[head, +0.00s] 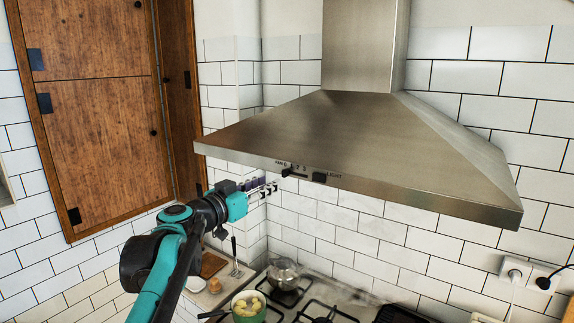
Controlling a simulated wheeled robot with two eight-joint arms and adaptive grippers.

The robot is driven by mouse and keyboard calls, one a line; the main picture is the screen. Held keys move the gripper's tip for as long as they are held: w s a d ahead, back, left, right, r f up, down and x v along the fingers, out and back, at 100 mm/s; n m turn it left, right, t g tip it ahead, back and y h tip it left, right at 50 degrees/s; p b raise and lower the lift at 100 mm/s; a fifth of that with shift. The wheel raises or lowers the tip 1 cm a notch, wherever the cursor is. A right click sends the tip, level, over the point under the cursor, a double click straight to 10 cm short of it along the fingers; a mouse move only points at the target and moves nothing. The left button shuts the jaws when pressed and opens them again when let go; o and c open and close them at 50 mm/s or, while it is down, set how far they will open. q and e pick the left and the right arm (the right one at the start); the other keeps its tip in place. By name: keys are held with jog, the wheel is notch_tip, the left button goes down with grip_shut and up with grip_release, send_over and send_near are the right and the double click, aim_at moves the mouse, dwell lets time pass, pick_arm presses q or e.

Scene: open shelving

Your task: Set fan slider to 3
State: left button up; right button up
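The steel range hood (400,170) fills the upper right of the head view. On its front edge is a small dark fan slider (288,172), under the printed FAN scale. The knob sits towards the left, low-number end of the scale; its exact mark is too small to read. My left gripper (268,188), on a teal and black arm, is just left of and below the slider, pointing right towards it. Whether its fingertips touch the knob, and how far they are apart, I cannot tell. My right gripper is not in view.
A dark light switch (319,177) sits right of the slider. Below the hood are a stove (345,300), a lidded metal pot (283,274) and a green pot (247,308) with yellowish food. A wooden cabinet (100,120) is at left; wall sockets (516,273) are at lower right.

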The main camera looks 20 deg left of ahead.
aim_at(283, 173)
pick_arm(q)
jog(key=x, duration=0.6)
jog(key=shift+w+d+r, duration=0.15)
jog(key=shift+r, duration=0.2)
jog(key=shift+s+r, duration=0.15)
jog(key=shift+s, duration=0.2)
jog(key=shift+w, duration=0.2)
grip_shut()
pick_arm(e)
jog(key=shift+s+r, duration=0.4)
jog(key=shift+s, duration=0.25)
